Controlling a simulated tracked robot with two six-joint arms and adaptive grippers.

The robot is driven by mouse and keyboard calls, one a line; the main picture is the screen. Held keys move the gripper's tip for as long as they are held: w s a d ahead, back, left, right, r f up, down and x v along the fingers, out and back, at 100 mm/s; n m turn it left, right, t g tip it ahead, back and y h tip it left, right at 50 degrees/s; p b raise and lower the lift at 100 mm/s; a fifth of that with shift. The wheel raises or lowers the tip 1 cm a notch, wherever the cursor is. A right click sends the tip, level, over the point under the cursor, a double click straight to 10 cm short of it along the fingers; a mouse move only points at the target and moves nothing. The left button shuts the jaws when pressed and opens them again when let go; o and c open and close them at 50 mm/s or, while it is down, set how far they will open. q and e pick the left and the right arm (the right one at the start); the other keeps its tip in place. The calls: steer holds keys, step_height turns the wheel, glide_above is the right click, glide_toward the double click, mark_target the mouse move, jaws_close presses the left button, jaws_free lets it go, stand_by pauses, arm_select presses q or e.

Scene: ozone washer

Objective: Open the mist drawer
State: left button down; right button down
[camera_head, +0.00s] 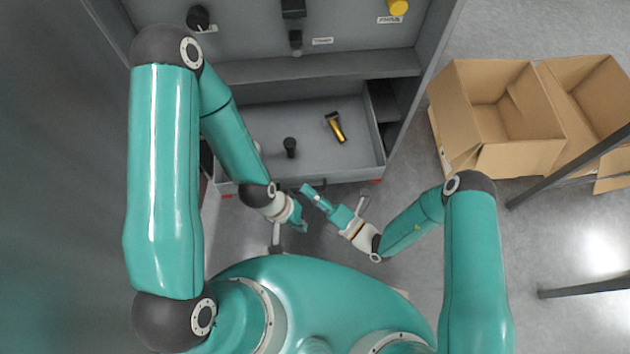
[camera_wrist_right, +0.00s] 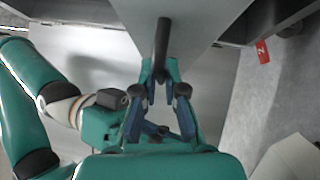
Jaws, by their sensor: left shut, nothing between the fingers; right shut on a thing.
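The grey drawer (camera_head: 350,172) at the bottom of the cabinet stands pulled out, its inside visible from above. A dark stubby item (camera_head: 290,147) and a yellow-and-black item (camera_head: 336,128) are in it. My right gripper (camera_head: 309,191) is at the drawer's front edge. In the right wrist view its fingers (camera_wrist_right: 160,72) are shut on the black bar handle (camera_wrist_right: 162,42) of the drawer front. My left gripper (camera_head: 303,224) is shut and empty, just below the right one and apart from the handle. It also shows in the right wrist view (camera_wrist_right: 118,108).
The cabinet's upper panel carries black knobs (camera_head: 198,18) and a yellow knob (camera_head: 398,7) with small labels. Open cardboard boxes (camera_head: 500,100) stand on the floor at the right. Dark metal bars (camera_head: 570,178) cross the right edge. Floor between the drawer and the boxes is clear.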

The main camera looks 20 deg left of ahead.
steer(key=shift+s+d+f, duration=0.1)
steer(key=shift+f, duration=0.1)
steer(key=c, duration=1.2)
jaws_free()
steer(key=shift+c, duration=0.2)
steer(key=shift+r, duration=0.1)
steer(key=shift+d, duration=0.1)
steer(key=v, duration=1.1)
steer(key=shift+s+d, duration=0.15)
steer(key=shift+d, duration=0.25)
